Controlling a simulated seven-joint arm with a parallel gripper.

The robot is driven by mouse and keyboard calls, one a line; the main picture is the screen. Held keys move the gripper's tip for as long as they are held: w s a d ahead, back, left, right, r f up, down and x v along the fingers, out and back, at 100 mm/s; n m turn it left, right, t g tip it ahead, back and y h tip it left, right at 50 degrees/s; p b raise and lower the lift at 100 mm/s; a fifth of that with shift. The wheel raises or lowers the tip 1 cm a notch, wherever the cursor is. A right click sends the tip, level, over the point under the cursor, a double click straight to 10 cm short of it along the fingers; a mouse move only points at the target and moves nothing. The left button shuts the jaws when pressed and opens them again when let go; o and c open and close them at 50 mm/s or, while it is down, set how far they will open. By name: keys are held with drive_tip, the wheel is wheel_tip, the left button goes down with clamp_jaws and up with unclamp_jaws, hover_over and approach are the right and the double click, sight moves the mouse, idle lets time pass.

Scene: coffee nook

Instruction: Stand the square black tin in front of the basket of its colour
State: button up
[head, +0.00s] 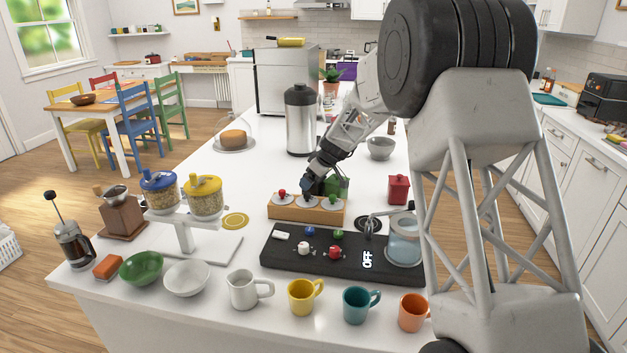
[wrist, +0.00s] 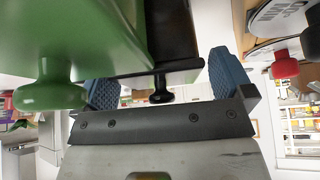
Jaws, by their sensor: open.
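The black tin (wrist: 172,35), with a black knob on its lid, shows in the wrist view between my two blue fingers. My gripper (wrist: 165,88) is open around the lid end; a gap shows by the right finger, and contact on the left cannot be told. A green tin (wrist: 75,35) with a green knob is close beside the black one and partly covers the left finger. In the head view my gripper (head: 316,184) is low behind the wooden block, by the green tin (head: 340,187). I cannot make out the black tin there. No black basket is clearly visible.
The wooden block (head: 290,212) with three round pads stands in front of my gripper. A red tin (head: 398,188) is to the right, a steel dispenser (head: 301,125) behind. The black scale panel (head: 290,262) and several mugs are nearer.

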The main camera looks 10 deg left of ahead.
drive_tip(key=v, duration=1.1)
drive_tip(key=shift+s+d+r, duration=0.1)
drive_tip(key=shift+d+r, duration=0.05)
drive_tip(key=shift+r, duration=0.15)
idle(0.3)
drive_tip(key=s+d+r+m+h, duration=0.1)
drive_tip(key=s+d+r+m, duration=0.3)
drive_tip(key=s+d, duration=0.8)
drive_tip(key=s+d+r+m+h, duration=0.2)
drive_tip(key=s+d+r, duration=0.45)
drive_tip(key=s, duration=0.85)
drive_tip(key=s+d+f+m+h, duration=0.1)
drive_tip(key=s+d, duration=0.3)
drive_tip(key=s, duration=0.7)
drive_tip(key=s+d+f+m+h, duration=0.1)
drive_tip(key=s+d+f+m, duration=0.2)
drive_tip(key=s, duration=0.7)
drive_tip(key=s+d+f+m, duration=0.3)
drive_tip(key=s+d, duration=0.3)
drive_tip(key=s, duration=0.5)
drive_tip(key=shift+s+d+m+h, duration=0.2)
drive_tip(key=shift+s+m+h, duration=0.1)
drive_tip(key=shift+s+h, duration=0.1)
drive_tip(key=shift+w, duration=0.1)
